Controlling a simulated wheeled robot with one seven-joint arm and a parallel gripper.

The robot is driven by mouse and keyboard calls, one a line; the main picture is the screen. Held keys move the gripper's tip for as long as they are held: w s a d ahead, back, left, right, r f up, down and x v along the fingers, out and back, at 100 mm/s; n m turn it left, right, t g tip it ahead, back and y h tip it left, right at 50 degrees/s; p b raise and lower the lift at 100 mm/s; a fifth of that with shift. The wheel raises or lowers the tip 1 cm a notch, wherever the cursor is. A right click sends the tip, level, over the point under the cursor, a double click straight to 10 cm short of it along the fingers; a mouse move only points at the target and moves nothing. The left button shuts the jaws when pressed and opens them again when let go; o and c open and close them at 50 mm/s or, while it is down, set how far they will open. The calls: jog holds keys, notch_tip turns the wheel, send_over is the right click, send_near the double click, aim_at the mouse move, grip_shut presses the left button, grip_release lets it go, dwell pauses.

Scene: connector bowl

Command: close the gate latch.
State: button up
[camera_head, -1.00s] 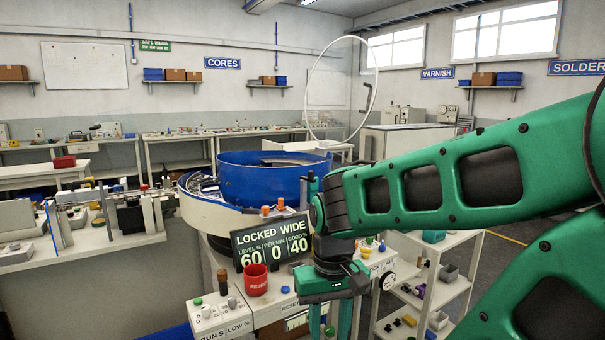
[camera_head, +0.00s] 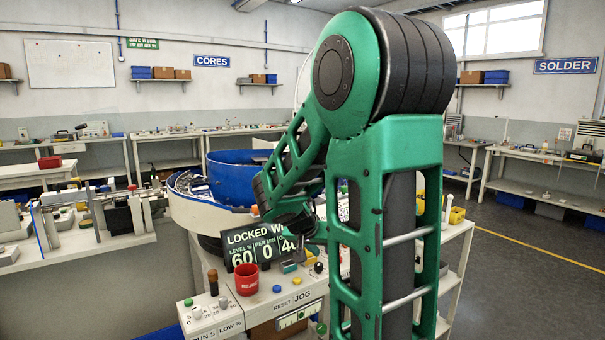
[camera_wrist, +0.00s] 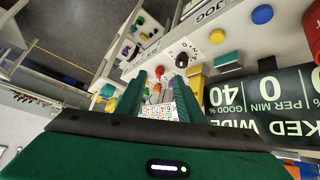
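The bowl feeder (camera_head: 235,182) is a blue drum with a cream rim, partly hidden behind my arm in the head view. Its dark display (camera_head: 250,255) reads "LOCKED W..." with 60, 0 and a partly covered number. The display also shows upside down at the right of the wrist view (camera_wrist: 262,98). My gripper (camera_wrist: 160,84) is open in the wrist view, with two green fingers apart and nothing seen held. It hangs over the bench beside the display, near a yellow block (camera_wrist: 196,80) and a black knob (camera_wrist: 182,60). I cannot make out the gate latch.
A left bench (camera_head: 90,250) carries fixtures. Floor (camera_head: 520,270) is open at the right.

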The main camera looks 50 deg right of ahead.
jog(key=w+d+r+t+h, duration=0.1)
jog(key=w+r+t+h, duration=0.1)
jog(key=w+r+h, duration=0.45)
jog(key=w+d+r+t+h, duration=0.25)
jog(key=w+r, duration=0.55)
jog(key=r, duration=0.4)
jog(key=x, duration=0.9)
jog(key=shift+w+d+f+m, duration=0.25)
jog(key=shift+w+m, duration=0.05)
jog(key=shift+w, duration=0.15)
jog(key=shift+c, duration=0.3)
grip_shut()
